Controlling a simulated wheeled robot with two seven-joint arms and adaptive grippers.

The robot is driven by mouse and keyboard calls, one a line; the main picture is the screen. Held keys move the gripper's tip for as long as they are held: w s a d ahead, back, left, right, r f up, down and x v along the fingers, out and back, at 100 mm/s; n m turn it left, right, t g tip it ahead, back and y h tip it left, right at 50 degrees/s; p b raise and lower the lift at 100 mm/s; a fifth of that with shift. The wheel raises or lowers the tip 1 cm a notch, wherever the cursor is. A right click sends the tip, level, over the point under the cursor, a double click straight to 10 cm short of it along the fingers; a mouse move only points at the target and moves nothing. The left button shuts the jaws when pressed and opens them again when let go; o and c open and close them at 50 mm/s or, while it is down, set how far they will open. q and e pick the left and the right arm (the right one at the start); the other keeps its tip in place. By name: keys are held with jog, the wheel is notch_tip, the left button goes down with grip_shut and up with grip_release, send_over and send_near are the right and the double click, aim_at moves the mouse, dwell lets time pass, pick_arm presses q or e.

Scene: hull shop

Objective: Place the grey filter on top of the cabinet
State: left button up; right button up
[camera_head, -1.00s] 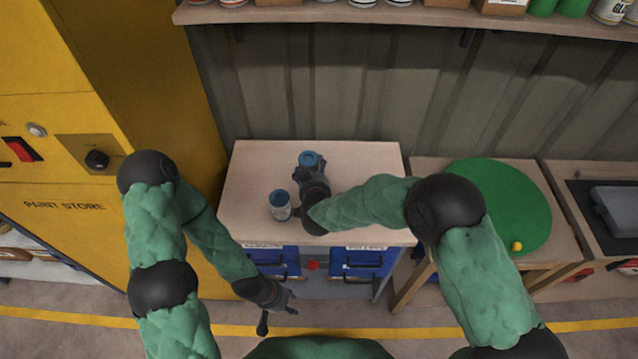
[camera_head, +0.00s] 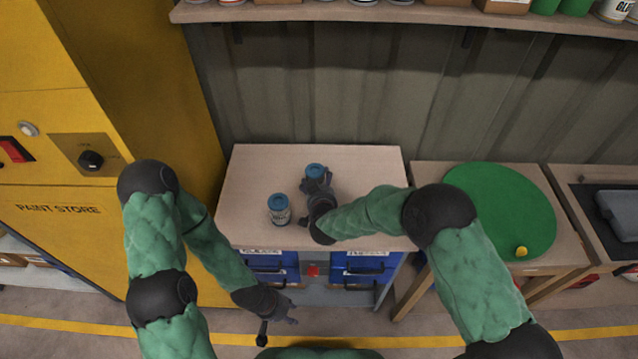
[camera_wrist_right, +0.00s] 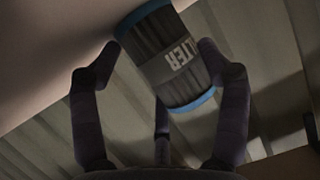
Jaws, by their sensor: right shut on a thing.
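A grey filter (camera_wrist_right: 172,55) with blue ends and white lettering is between the fingers of my right gripper (camera_wrist_right: 165,85) in the right wrist view. In the head view the filter's blue end (camera_head: 316,170) shows above my right gripper (camera_head: 318,183), which is shut on it. It is over the wooden top of the cabinet (camera_head: 255,175) with blue drawers; I cannot tell whether it touches the top. A second blue-capped can (camera_head: 279,212) stands upright on the top, left of the gripper. My left gripper (camera_head: 276,326) is empty, fingers spread, low in front of the cabinet.
A yellow paint store (camera_head: 60,170) stands to the left. A table with a round green mat (camera_head: 500,205) and a small yellow object (camera_head: 521,251) is to the right. A loaded shelf (camera_head: 420,14) runs above. The cabinet top's back left is clear.

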jog(key=o, duration=1)
jog(key=shift+f, duration=0.1)
jog(key=shift+c, duration=0.2)
jog(key=shift+r, duration=0.2)
jog(key=p+v, duration=0.3)
jog(key=v, duration=0.9)
jog(key=shift+p, duration=0.4)
